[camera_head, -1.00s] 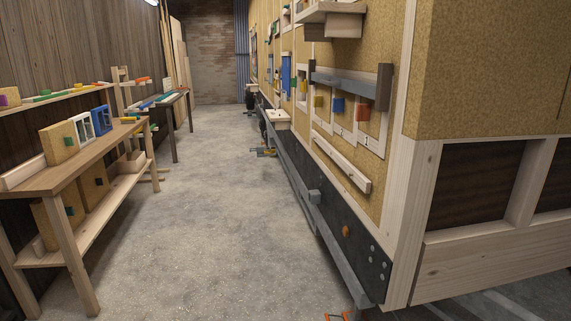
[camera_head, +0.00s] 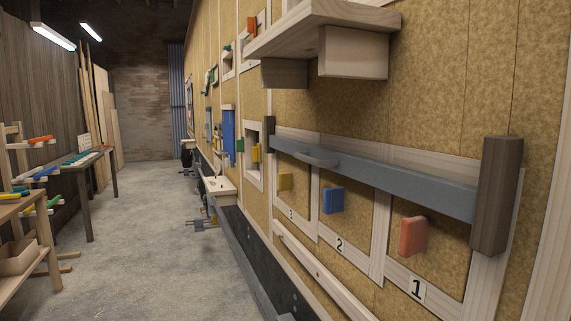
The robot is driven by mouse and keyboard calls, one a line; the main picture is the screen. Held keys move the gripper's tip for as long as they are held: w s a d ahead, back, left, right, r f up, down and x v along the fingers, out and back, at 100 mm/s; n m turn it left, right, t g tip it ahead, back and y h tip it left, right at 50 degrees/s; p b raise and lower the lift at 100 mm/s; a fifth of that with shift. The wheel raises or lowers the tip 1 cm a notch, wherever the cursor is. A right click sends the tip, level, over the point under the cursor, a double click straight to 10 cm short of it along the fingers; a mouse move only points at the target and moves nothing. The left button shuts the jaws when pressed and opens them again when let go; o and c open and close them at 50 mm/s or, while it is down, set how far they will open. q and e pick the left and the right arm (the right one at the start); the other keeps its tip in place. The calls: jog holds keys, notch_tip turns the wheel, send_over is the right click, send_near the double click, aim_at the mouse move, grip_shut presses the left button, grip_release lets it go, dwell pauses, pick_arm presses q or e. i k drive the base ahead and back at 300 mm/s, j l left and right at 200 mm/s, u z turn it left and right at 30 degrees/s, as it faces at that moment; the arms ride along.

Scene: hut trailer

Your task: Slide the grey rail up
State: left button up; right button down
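A long blue-grey rail (camera_head: 420,188) runs level along the wall on the right, across the upper part of three numbered panels. A curved grey handle (camera_head: 316,160) sits on it towards its far end. Its near end meets a dark brown wooden block (camera_head: 495,195), and its far end meets a narrower dark block (camera_head: 268,143). Neither gripper shows in the head view, and nothing is seen touching the rail.
A wooden shelf (camera_head: 330,20) juts out above. Another grey rail (camera_head: 238,255) runs low along the wall. The concrete aisle (camera_head: 150,240) is clear.

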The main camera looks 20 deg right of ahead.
aim_at(457, 201)
jog(key=i, duration=1.15)
jog(key=u, duration=0.05)
